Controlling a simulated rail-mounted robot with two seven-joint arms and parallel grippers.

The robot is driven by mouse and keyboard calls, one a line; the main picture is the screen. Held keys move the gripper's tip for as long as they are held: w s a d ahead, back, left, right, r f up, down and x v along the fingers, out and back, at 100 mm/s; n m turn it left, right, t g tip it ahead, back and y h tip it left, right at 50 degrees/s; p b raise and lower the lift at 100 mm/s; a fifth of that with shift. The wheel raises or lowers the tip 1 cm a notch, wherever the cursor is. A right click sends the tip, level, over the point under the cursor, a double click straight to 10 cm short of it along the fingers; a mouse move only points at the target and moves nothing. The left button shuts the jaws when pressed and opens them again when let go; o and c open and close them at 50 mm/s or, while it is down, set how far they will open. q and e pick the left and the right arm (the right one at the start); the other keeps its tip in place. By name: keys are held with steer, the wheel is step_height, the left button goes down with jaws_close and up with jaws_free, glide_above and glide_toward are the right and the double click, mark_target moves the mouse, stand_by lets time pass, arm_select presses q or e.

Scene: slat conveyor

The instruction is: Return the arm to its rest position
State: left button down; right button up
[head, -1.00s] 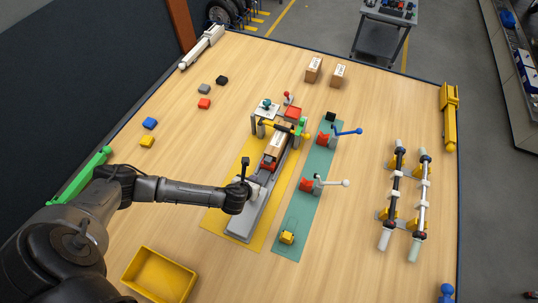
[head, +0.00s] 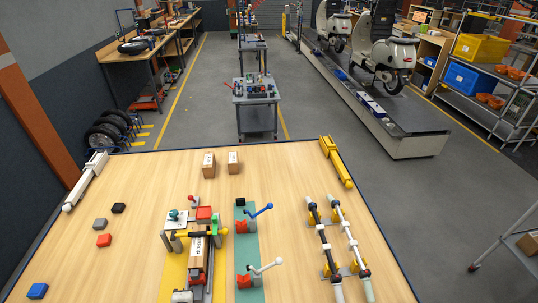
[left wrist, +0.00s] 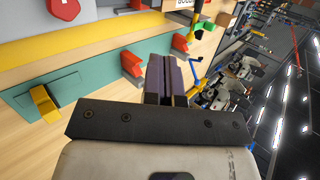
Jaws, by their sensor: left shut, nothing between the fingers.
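My left gripper (left wrist: 166,80) shows in the left wrist view with its dark fingers together and nothing between them. It is over the table area by the teal mat (left wrist: 85,87), which has a yellow block (left wrist: 45,103) and a red clamp base (left wrist: 132,65) on it. In the head view neither arm nor gripper shows. There the small conveyor fixture (head: 181,232) holds a cardboard box (head: 197,252) on the wooden table (head: 130,235). My right gripper is in neither view.
Blue-handled (head: 259,210) and white-handled (head: 264,268) clamps stand right of the conveyor. Two rod racks (head: 350,240) stand farther right. Two boxes (head: 209,164) sit near the back edge. Colored blocks (head: 104,240) lie at left, with clear table around them.

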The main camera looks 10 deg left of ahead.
arm_select(q)
steer(key=s+d+r+n+h, duration=0.4)
steer(key=s+d+r+n, duration=0.2)
steer(key=d+r+n, duration=0.25)
steer(key=s+d+f+n+g+h, duration=0.1)
steer(key=s+f+n+g, duration=0.15)
steer(key=s, duration=0.55)
steer(key=s+f+n+g, duration=0.15)
steer(key=s+f, duration=0.25)
steer(key=s, duration=0.4)
step_height(320, 180, up, 12)
steer(key=p, duration=1.2)
steer(key=shift+w+d+r, duration=0.15)
steer(key=shift+w, duration=0.05)
